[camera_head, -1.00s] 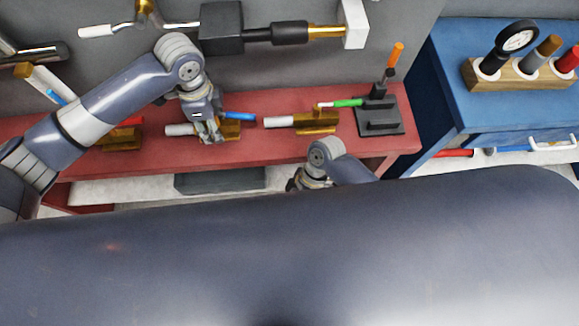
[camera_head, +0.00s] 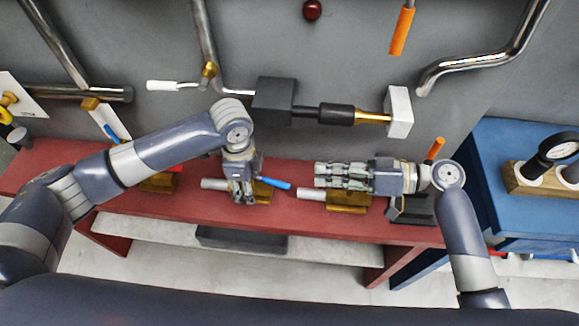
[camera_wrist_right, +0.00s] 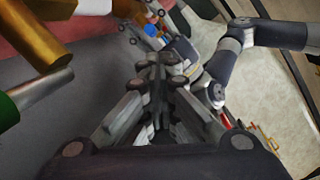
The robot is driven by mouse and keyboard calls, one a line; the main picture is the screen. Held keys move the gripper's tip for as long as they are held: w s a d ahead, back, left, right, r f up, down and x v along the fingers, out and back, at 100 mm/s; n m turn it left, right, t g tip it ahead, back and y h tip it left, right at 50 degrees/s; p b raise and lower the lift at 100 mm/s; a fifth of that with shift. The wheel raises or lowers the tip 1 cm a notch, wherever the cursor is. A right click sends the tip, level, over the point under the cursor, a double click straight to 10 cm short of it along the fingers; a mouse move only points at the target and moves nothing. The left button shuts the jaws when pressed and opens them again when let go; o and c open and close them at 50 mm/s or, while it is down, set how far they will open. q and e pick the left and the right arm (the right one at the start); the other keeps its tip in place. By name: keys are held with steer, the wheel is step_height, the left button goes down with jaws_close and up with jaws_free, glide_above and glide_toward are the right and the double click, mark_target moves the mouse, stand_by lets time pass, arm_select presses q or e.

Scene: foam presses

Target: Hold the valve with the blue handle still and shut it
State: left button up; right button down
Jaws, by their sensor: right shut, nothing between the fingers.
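The valve with the blue handle has a brass body (camera_head: 263,193) and a pale pipe end (camera_head: 212,184) on the red bench. Its blue handle (camera_head: 274,184) points right, slightly towards the front. My left gripper (camera_head: 243,198) points down over the valve's body and hides part of it; whether its fingers are shut on it is unclear. My right gripper (camera_head: 318,175) is shut and empty, lying level and pointing left, with its tips to the right of the blue handle and apart from it. In the right wrist view the blue handle (camera_wrist_right: 152,30) shows beyond the shut fingertips (camera_wrist_right: 160,66).
Another brass valve (camera_head: 347,200) lies under my right gripper; its green handle (camera_wrist_right: 6,110) shows in the right wrist view. A valve with a red handle (camera_head: 160,183) is at left. An orange-handled tool (camera_head: 436,148) stands at right. A black box (camera_head: 273,100) is on the wall behind.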

steer(key=shift+w+d+r, duration=0.1)
steer(key=shift+w+d, duration=0.25)
steer(key=shift+d, duration=0.25)
glide_toward(270, 181)
steer(key=w+a+r, duration=0.1)
steer(key=w+a, duration=0.2)
steer(key=a, duration=0.3)
steer(key=shift+s+d+t, duration=0.1)
steer(key=shift+d+t, duration=0.05)
steer(key=shift+t, duration=0.15)
steer(key=shift+s+f+m+t+h, duration=0.1)
steer(key=shift+s+m+t+h, duration=0.3)
steer(key=shift+s+m+t, duration=0.5)
steer(key=s+a+m+t+h, duration=0.4)
steer(key=s+a+m+t, duration=0.1)
steer(key=s+m+t, duration=0.1)
steer(key=shift+s+t, duration=0.35)
steer(key=shift+t, duration=0.35)
steer(key=shift+r, duration=0.2)
